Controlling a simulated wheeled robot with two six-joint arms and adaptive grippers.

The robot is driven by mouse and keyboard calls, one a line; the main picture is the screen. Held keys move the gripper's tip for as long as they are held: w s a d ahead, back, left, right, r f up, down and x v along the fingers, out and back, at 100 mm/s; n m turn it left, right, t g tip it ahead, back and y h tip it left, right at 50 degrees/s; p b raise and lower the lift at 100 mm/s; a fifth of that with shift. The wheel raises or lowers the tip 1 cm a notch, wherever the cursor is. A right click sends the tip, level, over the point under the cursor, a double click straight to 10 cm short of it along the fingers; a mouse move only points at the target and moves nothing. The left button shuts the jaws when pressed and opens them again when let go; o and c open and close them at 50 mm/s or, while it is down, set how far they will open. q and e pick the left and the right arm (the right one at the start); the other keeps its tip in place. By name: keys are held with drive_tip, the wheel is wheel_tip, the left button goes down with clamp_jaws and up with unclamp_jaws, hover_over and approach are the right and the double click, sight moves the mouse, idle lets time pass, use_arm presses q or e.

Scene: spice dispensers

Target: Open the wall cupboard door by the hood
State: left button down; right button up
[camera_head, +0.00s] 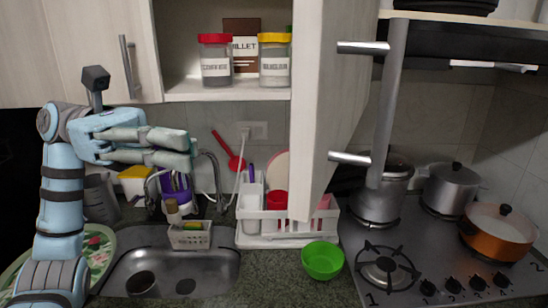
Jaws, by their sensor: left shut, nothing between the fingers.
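The pale wooden wall cupboard door (325,110) by the hood (450,45) stands swung out toward me. Its long grey bar handle (387,105) is on the right side of the door, on two short posts. The cupboard interior (185,88) is exposed to the left of the door. My left gripper (193,152) is in front of the wall below the cupboard, left of the door and apart from it. Its fingers are together and empty, pointing right. My right gripper is not in view.
Jars with red (215,60) and yellow (275,60) lids stand in the cupboard. A closed door (100,50) is at left. Below are a sink (170,275), a white dish rack (285,228), a green bowl (322,260) and a hob (430,255) with pots.

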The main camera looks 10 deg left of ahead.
use_arm(q)
drive_tip(key=s+d+p, duration=0.2)
drive_tip(key=d, duration=0.9)
drive_tip(key=shift+d, duration=0.4)
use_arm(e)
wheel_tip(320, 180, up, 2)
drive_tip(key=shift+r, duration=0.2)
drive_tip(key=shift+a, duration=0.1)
